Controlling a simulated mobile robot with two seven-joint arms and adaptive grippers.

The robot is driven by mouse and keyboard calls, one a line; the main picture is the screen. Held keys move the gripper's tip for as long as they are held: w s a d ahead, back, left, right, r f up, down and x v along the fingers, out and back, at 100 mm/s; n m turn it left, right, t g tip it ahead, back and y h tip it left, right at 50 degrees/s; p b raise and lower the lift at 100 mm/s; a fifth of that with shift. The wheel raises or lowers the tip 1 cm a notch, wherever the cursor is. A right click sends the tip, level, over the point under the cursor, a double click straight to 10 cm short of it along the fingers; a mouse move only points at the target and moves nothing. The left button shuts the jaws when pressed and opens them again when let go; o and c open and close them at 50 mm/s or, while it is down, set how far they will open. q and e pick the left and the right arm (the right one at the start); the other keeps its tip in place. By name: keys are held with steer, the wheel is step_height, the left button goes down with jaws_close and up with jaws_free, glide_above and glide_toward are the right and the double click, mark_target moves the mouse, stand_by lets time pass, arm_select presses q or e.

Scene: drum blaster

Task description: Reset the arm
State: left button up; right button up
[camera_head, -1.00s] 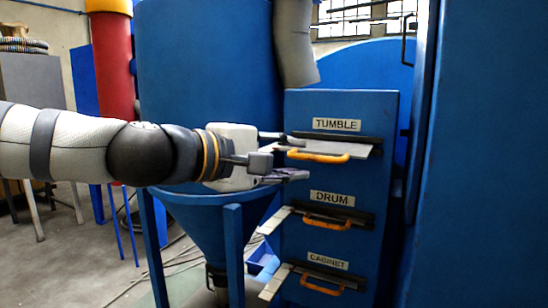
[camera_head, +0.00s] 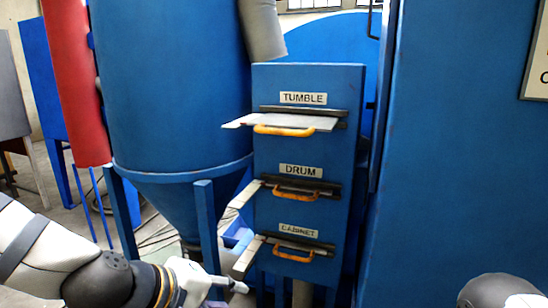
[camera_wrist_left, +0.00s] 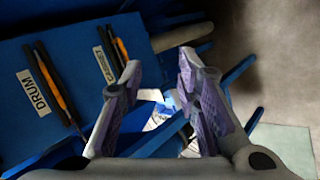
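My left arm (camera_head: 98,278) comes in low from the left in the head view. Its gripper (camera_head: 230,285) is at the bottom, left of the blue cabinet, only partly in view. In the left wrist view the left gripper (camera_wrist_left: 160,78) has its two purple-padded fingers apart with nothing between them. The cabinet's front (camera_head: 325,160) carries orange handles labelled TUMBLE (camera_head: 284,131), DRUM (camera_head: 296,196) and CABINET (camera_head: 293,256). The left gripper is apart from the TUMBLE handle. A grey rounded part of my right arm (camera_head: 500,290) shows at the bottom right; its gripper is out of view.
A blue hopper (camera_head: 170,90) on legs stands left of the cabinet, close to my left arm. Metal slide plates (camera_head: 248,254) stick out leftward from the cabinet. A large blue wall (camera_head: 450,150) fills the right. A red cylinder (camera_head: 75,90) stands far left.

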arm_select(q)
steer(key=s+a+f+m+g+y, duration=0.2)
steer(key=s+a+f+g, duration=0.1)
steer(key=s+f, duration=0.9)
steer(key=s+a+f+m+g+y, duration=0.1)
steer(key=s+a+f+m+g, duration=0.1)
steer(key=s, duration=0.7)
steer(key=s+a+f+m+g+y+p, duration=0.1)
steer(key=s+a+f, duration=0.3)
steer(key=s, duration=0.5)
steer(key=s+a+f+m+g+y, duration=0.2)
steer(key=s+a+f+m+g, duration=0.1)
steer(key=s, duration=0.5)
step_height(320, 180, down, 2)
steer(key=shift+s+a+m+p, duration=0.3)
steer(key=shift+s+a+p, duration=0.1)
steer(key=shift+a, duration=0.2)
arm_select(e)
steer(key=shift+w+r+t, duration=0.5)
steer(key=shift+w+r, duration=0.65)
steer(key=shift+r, duration=0.05)
